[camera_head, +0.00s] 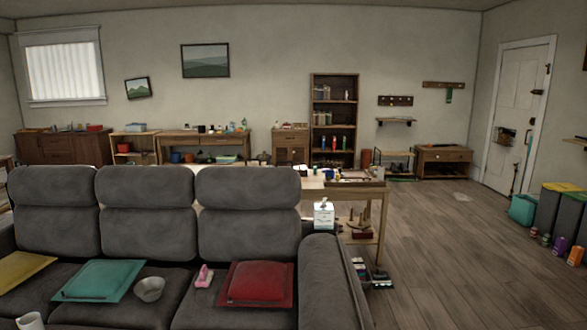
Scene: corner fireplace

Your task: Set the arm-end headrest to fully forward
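A dark grey sofa with three headrests faces me across the lower left. The headrest beside the visible armrest (333,285) is the right one (248,187). It stands upright above its back cushion (248,232), roughly level with the middle headrest (143,186) and the left headrest (54,186). From the front I cannot tell its exact tilt. Neither of my grippers is in view.
On the seat lie a red cushion (258,283), a pink object (204,277), a metal bowl (149,289), a teal cushion (99,280) and a yellow cushion (22,268). A wooden table (368,195) stands behind the sofa. Open floor (450,260) lies to the right.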

